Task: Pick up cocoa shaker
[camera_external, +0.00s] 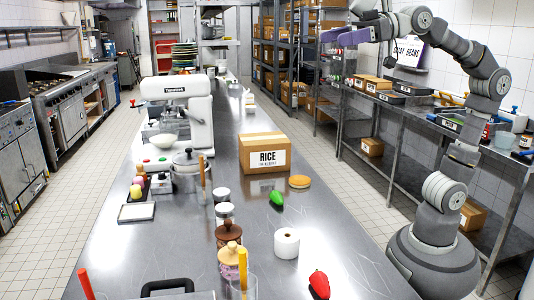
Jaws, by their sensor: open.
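I cannot tell for sure which container is the cocoa shaker. On the long steel table (330,245) in the middle stand several small containers: a jar with a white lid (224,211), a lower one with a pale lid (222,194), and a jar with a brown knobbed lid (228,234). My gripper (331,37) is open at the end of my raised arm, high at the upper right, well away from these containers. Nothing shows between its fingers.
A RICE carton (264,153), a green pepper (276,197), a white roll (287,243) and a red pepper (319,284) stand on the table. A white mixer (187,105) and a lidded pot (188,172) stand left.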

